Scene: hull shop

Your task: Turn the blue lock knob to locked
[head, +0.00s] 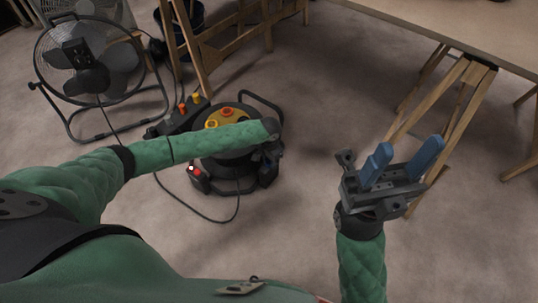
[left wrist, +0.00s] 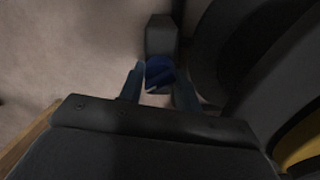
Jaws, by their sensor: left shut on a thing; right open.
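The blue lock knob (left wrist: 160,72) shows in the left wrist view, on a dark grey block (left wrist: 161,36) at the side of a black machine. A short pale mark shows on its near edge. My left gripper (left wrist: 158,82) is shut on the knob, one finger on each side. In the head view my left gripper (head: 271,152) is at the right side of the round black machine (head: 239,170) with a yellow top; the knob is hidden there. My right gripper (head: 408,156) is open and empty, raised over the floor at the right.
A fan (head: 84,65) stands at the left. A table (head: 470,28) on wooden trestles is at the upper right.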

